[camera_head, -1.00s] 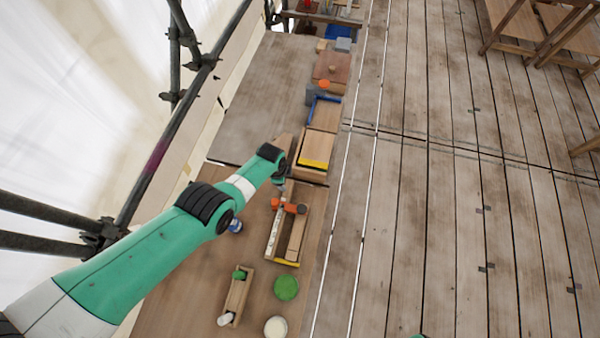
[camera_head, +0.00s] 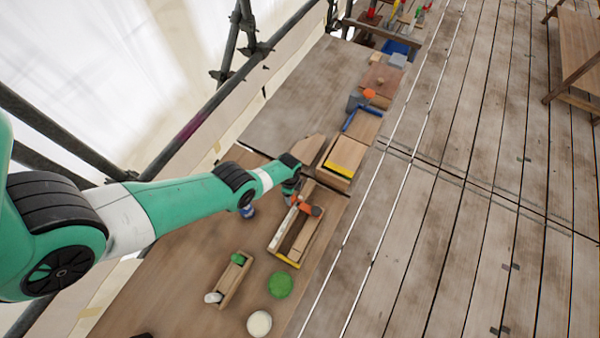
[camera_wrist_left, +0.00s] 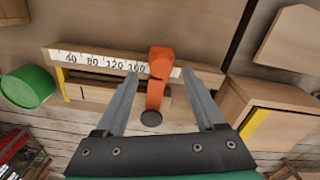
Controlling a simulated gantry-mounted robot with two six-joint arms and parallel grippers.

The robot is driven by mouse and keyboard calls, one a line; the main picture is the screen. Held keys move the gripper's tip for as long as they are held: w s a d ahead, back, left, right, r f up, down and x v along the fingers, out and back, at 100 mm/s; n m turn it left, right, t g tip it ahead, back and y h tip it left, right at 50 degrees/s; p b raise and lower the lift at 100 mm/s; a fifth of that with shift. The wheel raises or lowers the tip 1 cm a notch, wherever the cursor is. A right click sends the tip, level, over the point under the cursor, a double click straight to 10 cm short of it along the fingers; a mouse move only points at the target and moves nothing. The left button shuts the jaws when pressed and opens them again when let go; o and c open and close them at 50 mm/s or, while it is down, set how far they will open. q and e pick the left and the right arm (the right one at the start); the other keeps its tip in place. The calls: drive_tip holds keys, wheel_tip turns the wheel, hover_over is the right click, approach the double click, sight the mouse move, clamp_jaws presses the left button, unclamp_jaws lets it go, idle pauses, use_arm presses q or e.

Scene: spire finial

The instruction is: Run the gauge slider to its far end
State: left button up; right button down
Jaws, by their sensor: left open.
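The gauge (camera_head: 281,230) is a wooden frame with a white numbered scale, lying on the bench. Its orange slider (camera_head: 304,204) sits toward the frame's upper end. In the left wrist view, the slider (camera_wrist_left: 160,65) is just past the 160 mark, near the right end of the scale (camera_wrist_left: 100,62). An orange arm with a dark round end hangs from it. My left gripper (camera_wrist_left: 160,78) is open, its fingers appearing on either side of the slider; I cannot tell whether they touch it. In the head view, my left wrist partly hides the gauge's upper end. My right gripper is not in view.
A yellow-striped wooden box (camera_head: 343,160) stands just beyond the gauge. A green disc (camera_head: 280,285), a white disc (camera_head: 259,323) and a small wooden holder (camera_head: 233,281) are nearer. A blue-edged tray (camera_head: 362,124) lies farther along. Bare bench (camera_head: 190,265) lies left.

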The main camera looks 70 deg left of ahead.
use_arm(q)
wheel_tip(320, 180, down, 3)
drive_tip(key=shift+a+f+b, duration=0.1)
drive_tip(key=shift+b, duration=0.8)
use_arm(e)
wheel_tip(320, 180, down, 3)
use_arm(q)
clamp_jaws()
idle(0.5)
